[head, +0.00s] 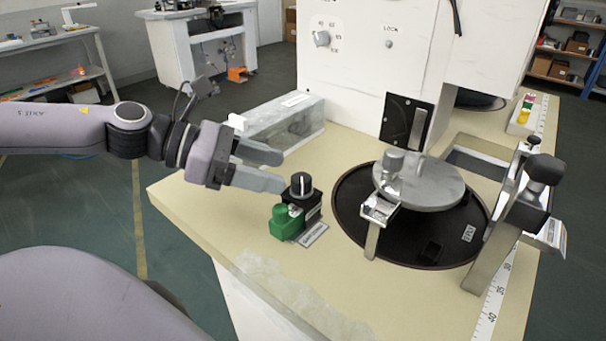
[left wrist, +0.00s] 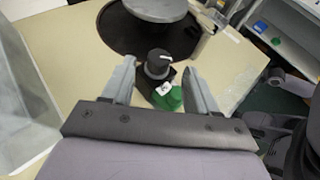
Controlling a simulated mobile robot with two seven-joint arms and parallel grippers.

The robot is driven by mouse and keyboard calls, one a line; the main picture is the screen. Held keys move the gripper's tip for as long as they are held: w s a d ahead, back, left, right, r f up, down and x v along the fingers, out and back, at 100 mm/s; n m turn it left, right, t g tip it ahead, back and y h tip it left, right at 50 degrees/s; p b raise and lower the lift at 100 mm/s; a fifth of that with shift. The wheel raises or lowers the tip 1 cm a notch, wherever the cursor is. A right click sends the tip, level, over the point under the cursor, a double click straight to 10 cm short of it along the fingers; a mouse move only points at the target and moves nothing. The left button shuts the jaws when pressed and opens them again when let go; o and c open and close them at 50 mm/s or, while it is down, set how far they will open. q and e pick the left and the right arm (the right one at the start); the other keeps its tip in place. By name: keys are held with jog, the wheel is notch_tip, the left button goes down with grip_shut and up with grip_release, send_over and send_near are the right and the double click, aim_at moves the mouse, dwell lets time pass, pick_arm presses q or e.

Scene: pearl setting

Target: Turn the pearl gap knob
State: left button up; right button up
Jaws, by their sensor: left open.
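A black round knob (head: 302,184) with a white pointer line stands on a small black box on the cream worktop (head: 215,190). A green block with a round top (head: 283,222) sits against it, with a label plate (head: 313,236) beside. In the left wrist view, the knob (left wrist: 158,63) shows beyond and between the two finger tips, and the green block (left wrist: 170,98) is near the right finger. My left gripper (head: 281,172) is open and empty, its fingers reaching from the left toward the knob without visibly gripping it. My right gripper is not in view.
A round dark recess with a grey disc (head: 430,185) lies right of the knob. A clear box (head: 285,122) stands behind my left gripper. The white machine (head: 345,75) carries another dial (head: 321,38). A black-knobbed clamp (head: 535,185) rises at right.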

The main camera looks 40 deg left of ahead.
aim_at(298, 177)
pick_arm(q)
jog(key=shift+w+d+f+p, duration=0.1)
jog(key=shift+w+d+p, duration=0.4)
jog(key=shift+d+p, duration=0.1)
jog(key=shift+p+x, duration=0.9)
jog(key=shift+p, duration=0.05)
jog(key=shift+w+d+f+p, duration=0.25)
jog(key=shift+w+d+p, duration=0.2)
jog(key=shift+p, duration=0.5)
jog(key=shift+w+d+f+p, duration=0.25)
jog(key=shift+d+f+p, duration=0.1)
jog(key=shift+p, duration=0.1)
jog(key=c, duration=1)
jog(key=shift+o, duration=0.2)
jog(key=shift+f, duration=0.1)
